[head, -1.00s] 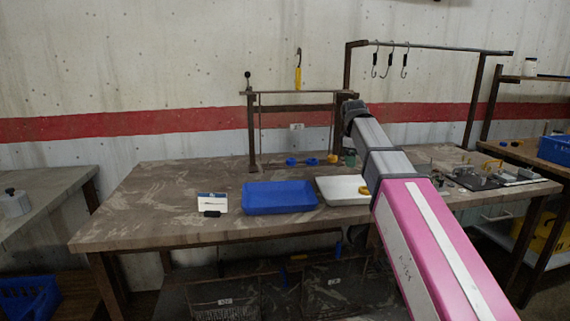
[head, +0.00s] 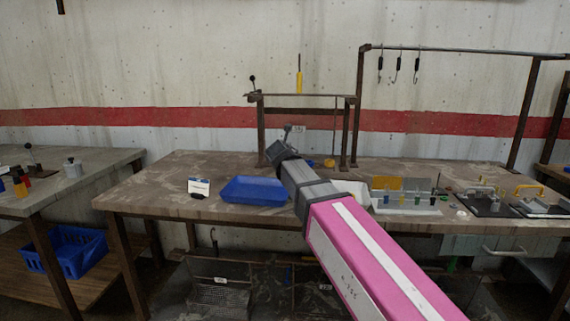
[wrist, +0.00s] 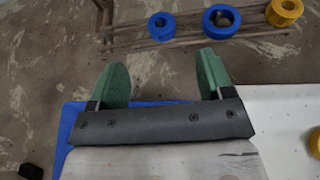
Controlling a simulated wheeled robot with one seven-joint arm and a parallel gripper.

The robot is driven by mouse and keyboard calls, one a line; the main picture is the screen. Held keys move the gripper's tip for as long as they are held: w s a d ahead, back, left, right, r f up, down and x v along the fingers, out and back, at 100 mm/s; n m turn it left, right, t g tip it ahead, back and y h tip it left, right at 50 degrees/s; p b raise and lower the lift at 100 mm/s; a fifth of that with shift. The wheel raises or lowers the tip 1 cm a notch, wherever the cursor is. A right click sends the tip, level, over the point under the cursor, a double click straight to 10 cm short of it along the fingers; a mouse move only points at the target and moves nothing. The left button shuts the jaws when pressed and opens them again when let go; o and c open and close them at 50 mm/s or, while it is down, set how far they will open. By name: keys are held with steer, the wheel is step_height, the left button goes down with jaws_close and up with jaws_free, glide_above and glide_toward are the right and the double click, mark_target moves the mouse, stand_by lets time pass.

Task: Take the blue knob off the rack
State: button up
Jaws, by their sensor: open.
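In the wrist view two blue ring-shaped knobs, the left one (wrist: 161,27) and the right one (wrist: 221,20), sit at the thin bars of the rack (wrist: 125,38). A yellow ring knob (wrist: 285,12) is to their right. My gripper (wrist: 160,78) has two green fingers spread apart, with nothing between them. It is above the blue tray (wrist: 70,118), on the near side of the knobs and apart from them. In the head view my arm hides most of the knobs; the yellow one (head: 329,163) shows behind it.
The blue tray (head: 238,189) lies on the table, with a small white card (head: 199,186) to its left. A white tray (wrist: 290,105) with a yellow ring (wrist: 315,141) is right of my gripper. A dark metal frame (head: 259,140) stands behind. The table's left part is clear.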

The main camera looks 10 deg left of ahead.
steer(key=x, duration=1)
steer(key=shift+d+f, duration=0.1)
steer(key=shift+f, duration=0.05)
steer(key=c, duration=1)
